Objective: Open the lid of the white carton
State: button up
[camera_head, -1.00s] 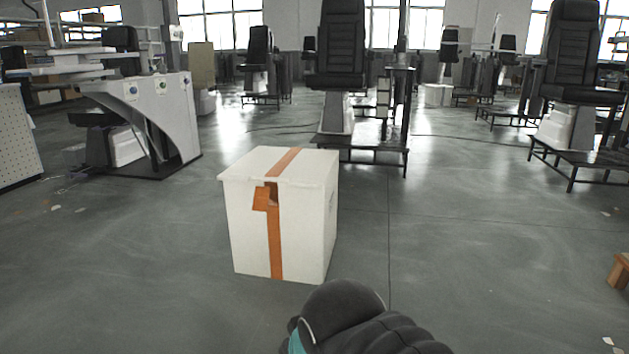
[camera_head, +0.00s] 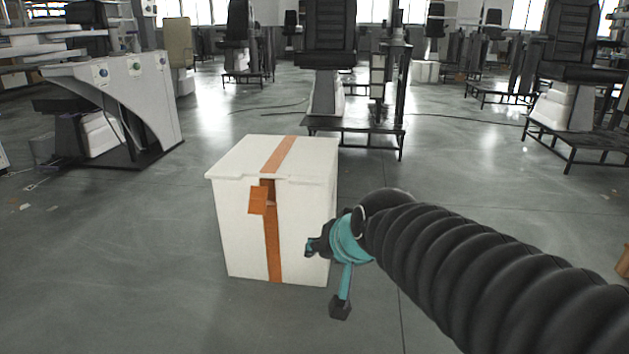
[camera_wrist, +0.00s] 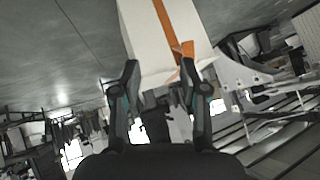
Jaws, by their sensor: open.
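The white carton (camera_head: 303,226) stands on the floor in the middle of the head view, with an orange stripe down its top and front. Its lid (camera_head: 245,157) lies flat and shut on top. My gripper (camera_head: 322,278) is open and empty, in front of the carton's right side and lower than the lid; I cannot tell the exact distance. In the wrist view the carton (camera_wrist: 146,37) appears tilted beyond the open fingers (camera_wrist: 160,80), with the orange tab (camera_wrist: 187,49) near the right finger.
Black seats on metal stands (camera_head: 357,125) stand behind the carton. A grey curved workstation (camera_head: 150,95) is at the left. A brown wooden object (camera_head: 623,262) shows at the right edge.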

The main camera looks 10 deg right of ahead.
aim_at(307, 183)
jog(key=w+a+r+m+t+h+p, duration=0.15)
jog(key=w+m, duration=0.25)
jog(key=w, duration=0.7)
jog(key=w+a+r+m+t, duration=0.1)
jog(key=w+a+m+t, duration=0.15)
jog(key=w, duration=0.85)
jog(key=w+a+r+m+t+h+p, duration=0.1)
jog(key=w+r+m+t, duration=0.3)
jog(key=w, duration=0.6)
jog(key=w+f+m+g+h+p, duration=0.1)
jog(key=w+f+m+h, duration=0.25)
jog(key=f, duration=0.25)
jog(key=w+d+f+m+g+h, duration=0.1)
jog(key=w+f+m+h, duration=0.3)
jog(key=f, duration=0.3)
jog(key=w+f+m+g+h+p, duration=0.1)
jog(key=w+f+m+h, duration=0.1)
jog(key=f+m+h, duration=0.3)
jog(key=shift+m+y, duration=0.4)
jog(key=shift+y, duration=0.2)
jog(key=x, duration=0.4)
jog(key=f+x, duration=0.1)
jog(key=x, duration=0.8)
jog(key=shift+s+d+f, duration=0.1)
jog(key=shift+d+f, duration=0.05)
grip_shut()
